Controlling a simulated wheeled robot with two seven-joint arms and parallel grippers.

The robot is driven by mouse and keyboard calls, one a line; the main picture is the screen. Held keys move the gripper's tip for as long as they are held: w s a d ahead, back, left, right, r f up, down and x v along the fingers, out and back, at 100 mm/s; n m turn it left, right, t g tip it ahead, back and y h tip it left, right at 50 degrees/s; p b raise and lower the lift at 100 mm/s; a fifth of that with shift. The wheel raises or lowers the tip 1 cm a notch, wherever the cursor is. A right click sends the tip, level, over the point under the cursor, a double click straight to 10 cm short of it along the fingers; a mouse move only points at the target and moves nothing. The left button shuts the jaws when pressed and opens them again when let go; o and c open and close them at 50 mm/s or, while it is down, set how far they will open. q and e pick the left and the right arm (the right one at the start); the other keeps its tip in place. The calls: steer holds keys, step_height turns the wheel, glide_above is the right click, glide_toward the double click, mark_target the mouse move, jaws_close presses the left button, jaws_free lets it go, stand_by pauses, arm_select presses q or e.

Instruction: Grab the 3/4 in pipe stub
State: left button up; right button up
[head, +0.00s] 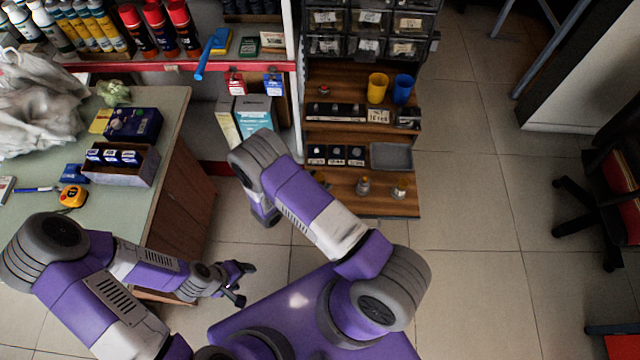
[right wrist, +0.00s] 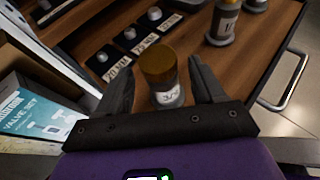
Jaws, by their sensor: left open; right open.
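A short upright cylinder (right wrist: 160,72) with a brown top, a silvery lower part and a white tag stands on the wooden shelf in the right wrist view. The tag's writing is too small to read, so I cannot confirm it is the 3/4 in pipe stub. My right gripper (right wrist: 162,84) is open, with one finger on each side of it; contact is not clear. In the head view my right arm hides this gripper. Similar pieces stand to the right, one in the middle (head: 362,186) and one at the right (head: 399,190). My left gripper (head: 244,284) is open and empty, beside the counter.
Behind stands a row of black labelled holders (head: 337,155) with small round pieces, beside a grey tray (head: 391,157). Yellow (head: 377,88) and blue (head: 403,88) cups stand on a higher step. A valve box (right wrist: 38,115) is close left.

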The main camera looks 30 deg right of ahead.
steer(key=x, duration=0.3)
steer(key=shift+d+f+b, duration=0.15)
steer(key=shift+f+b, duration=0.05)
steer(key=shift+b, duration=0.1)
steer(key=shift+c, duration=0.2)
jaws_close()
